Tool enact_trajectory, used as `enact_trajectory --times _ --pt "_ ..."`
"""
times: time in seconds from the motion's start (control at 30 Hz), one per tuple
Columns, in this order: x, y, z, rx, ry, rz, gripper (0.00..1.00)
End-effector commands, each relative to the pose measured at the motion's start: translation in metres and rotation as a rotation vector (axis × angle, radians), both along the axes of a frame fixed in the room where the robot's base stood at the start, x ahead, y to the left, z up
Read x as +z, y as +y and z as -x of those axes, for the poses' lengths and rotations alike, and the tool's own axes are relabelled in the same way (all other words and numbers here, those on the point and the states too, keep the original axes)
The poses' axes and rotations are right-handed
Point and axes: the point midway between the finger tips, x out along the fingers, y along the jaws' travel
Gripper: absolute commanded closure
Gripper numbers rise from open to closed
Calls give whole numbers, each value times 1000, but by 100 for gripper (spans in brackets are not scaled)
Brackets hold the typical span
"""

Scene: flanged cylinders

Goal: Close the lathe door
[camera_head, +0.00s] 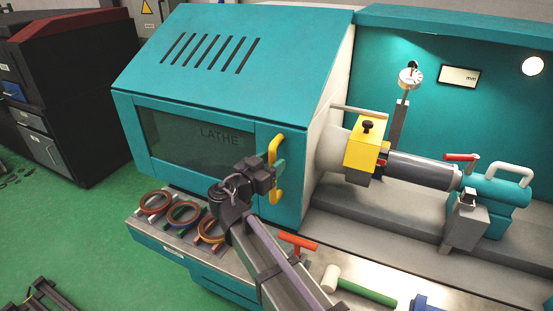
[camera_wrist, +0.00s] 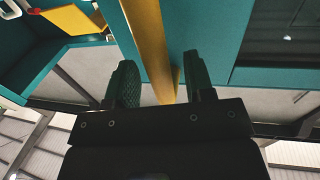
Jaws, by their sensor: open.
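The teal lathe door (camera_head: 190,140) has a dark window marked LATHE and stands at the left side of the machine. The work area to its right is exposed. Its yellow vertical handle (camera_head: 275,191) is on the door's right part. My gripper (camera_head: 274,170) is at the handle in the head view. In the wrist view my gripper (camera_wrist: 161,82) is open, with one dark finger on each side of the yellow handle (camera_wrist: 148,40). A gap shows at the left finger; I cannot tell whether the right finger touches the handle.
A chuck with a yellow block (camera_head: 364,157) and a grey cylinder (camera_head: 420,170) sit right of the door. A dial gauge (camera_head: 410,77) stands behind. Rings (camera_head: 152,203), a red-handled tool (camera_head: 292,242) and a green-handled mallet (camera_head: 366,291) lie on the front ledge.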

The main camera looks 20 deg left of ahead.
Motion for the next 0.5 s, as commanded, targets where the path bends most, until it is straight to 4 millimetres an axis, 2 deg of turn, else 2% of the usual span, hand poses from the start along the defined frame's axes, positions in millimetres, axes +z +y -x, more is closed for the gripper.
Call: enact_trajectory --times 0.03,0.17,0.43,0.5 --pt "0 -2 -10 -1 0 0 52" --pt "0 -6 -23 0 0 0 52" --pt "0 -8 -26 1 1 1 52" --pt "0 -8 -26 1 1 1 58"
